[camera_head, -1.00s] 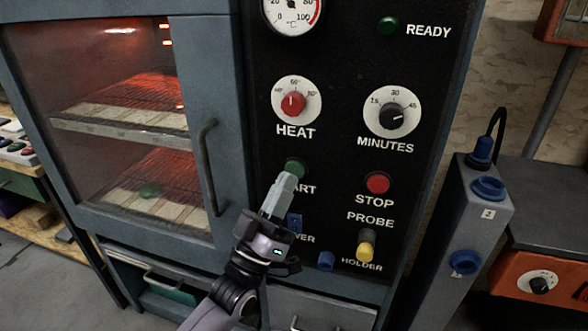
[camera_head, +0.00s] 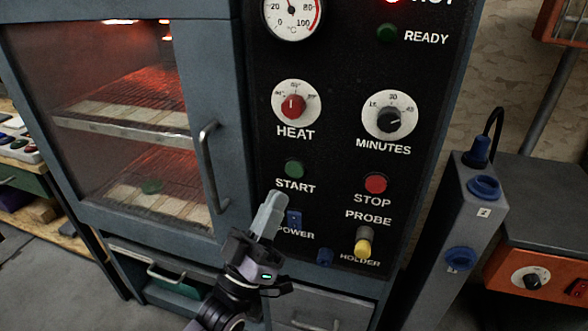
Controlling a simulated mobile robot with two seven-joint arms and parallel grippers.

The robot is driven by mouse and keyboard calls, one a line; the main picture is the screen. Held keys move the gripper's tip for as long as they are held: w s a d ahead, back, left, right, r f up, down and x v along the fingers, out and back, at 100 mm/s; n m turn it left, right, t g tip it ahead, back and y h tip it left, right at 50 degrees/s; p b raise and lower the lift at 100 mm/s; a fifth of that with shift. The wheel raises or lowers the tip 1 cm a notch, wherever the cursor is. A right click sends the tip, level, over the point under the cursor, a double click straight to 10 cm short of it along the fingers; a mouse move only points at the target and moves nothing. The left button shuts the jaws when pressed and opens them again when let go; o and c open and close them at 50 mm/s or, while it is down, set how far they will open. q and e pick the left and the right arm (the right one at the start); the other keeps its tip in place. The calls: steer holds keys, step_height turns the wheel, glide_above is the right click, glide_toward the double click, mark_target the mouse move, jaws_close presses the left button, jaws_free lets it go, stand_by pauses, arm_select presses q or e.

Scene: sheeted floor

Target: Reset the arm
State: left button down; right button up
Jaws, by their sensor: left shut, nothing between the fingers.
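My left gripper (camera_head: 268,215) is shut and empty. It is in front of the lower part of the black control panel (camera_head: 335,172), below the green START button (camera_head: 294,168) and just left of the blue POWER switch (camera_head: 294,219). The START button is fully in view, with a gap between it and the fingertips. The left arm comes up from the bottom of the view. My right gripper does not show.
The oven door (camera_head: 100,130) with its upright handle (camera_head: 210,165) is closed at left, its inside glowing red. The red STOP button (camera_head: 375,184) and yellow probe (camera_head: 363,245) are on the panel's right. A grey post (camera_head: 455,235) with blue sockets stands further right.

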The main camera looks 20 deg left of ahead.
arm_select(q)
steer(key=s+a+f+g+y+p, duration=0.2)
steer(key=s+f+g, duration=0.2)
steer(key=f, duration=0.4)
steer(key=s+a+f+m+g+y+p, duration=0.1)
steer(key=s+a+f+g+y+p, duration=0.1)
steer(key=s+f+g, duration=0.3)
steer(key=s+a+f+m+g+y+p, duration=0.1)
steer(key=s+f+g, duration=0.4)
steer(key=f, duration=0.5)
steer(key=shift+s+a+f+y+p, duration=0.35)
steer(key=shift+s+a+y+p, duration=0.25)
steer(key=shift+y+p, duration=0.25)
steer(key=shift+d, duration=0.1)
